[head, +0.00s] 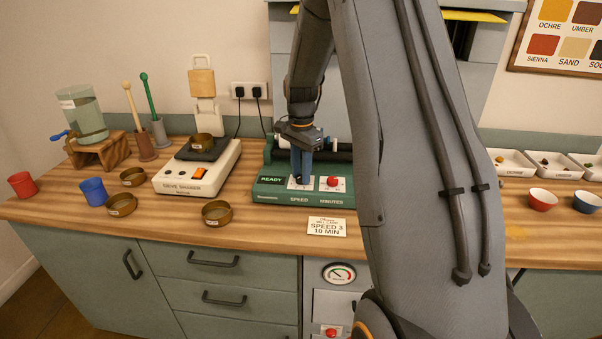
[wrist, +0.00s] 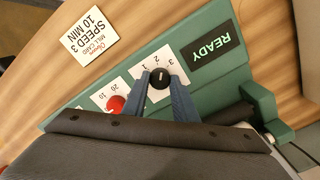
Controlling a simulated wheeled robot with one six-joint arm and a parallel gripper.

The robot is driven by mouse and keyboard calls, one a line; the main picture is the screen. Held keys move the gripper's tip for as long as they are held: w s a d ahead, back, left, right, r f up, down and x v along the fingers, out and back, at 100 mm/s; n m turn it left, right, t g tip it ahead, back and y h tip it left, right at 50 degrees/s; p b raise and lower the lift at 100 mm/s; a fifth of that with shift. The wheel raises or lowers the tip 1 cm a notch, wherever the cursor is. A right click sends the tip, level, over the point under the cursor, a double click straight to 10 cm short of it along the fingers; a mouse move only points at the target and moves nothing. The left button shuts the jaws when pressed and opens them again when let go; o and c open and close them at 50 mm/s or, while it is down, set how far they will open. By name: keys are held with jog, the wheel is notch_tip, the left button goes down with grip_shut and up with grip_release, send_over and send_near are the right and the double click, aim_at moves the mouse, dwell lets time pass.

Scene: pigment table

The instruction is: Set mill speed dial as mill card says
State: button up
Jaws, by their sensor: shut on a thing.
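The green mill (head: 290,190) stands on the bench, with a READY display, a speed dial and a red minutes dial (head: 333,182). The mill card (head: 327,227) lies in front of it and reads SPEED 3, 10 MIN. My gripper (wrist: 160,80) has its two blue fingers shut on the black speed dial (wrist: 159,80), one on each side. In the head view my gripper (head: 301,178) points down over that dial and mostly hides it. In the wrist view marks 1, 2 and 3 show beside the dial; I cannot tell surely where its pointer aims.
The sieve shaker (head: 197,179) stands left of the mill, with several brass sieves (head: 217,213) around it. Red (head: 22,184) and blue (head: 94,191) cups stand at the far left. Bowls (head: 542,199) and white trays stand at right. My arm hides the bench middle.

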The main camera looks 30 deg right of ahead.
jog(key=m, duration=0.5)
dwell(0.7)
jog(key=o, duration=1)
jog(key=shift+o, duration=0.2)
jog(key=shift+b, duration=0.3)
jog(key=shift+m, duration=0.3)
jog(key=shift+r+b, duration=1.05)
jog(key=shift+r, duration=2.9)
jog(key=s+a+f+n, duration=0.3)
jog(key=s+a+n, duration=0.5)
jog(key=s+n, duration=0.2)
jog(key=s+a+f+n+t, duration=0.1)
jog(key=s+a+f+n, duration=0.3)
jog(key=s+a+n, duration=0.5)
jog(key=s+n, duration=0.1)
jog(key=s, duration=0.3)
jog(key=shift+s+f+n, duration=0.15)
jog(key=shift+f+n, duration=0.1)
jog(key=shift+n, duration=0.05)
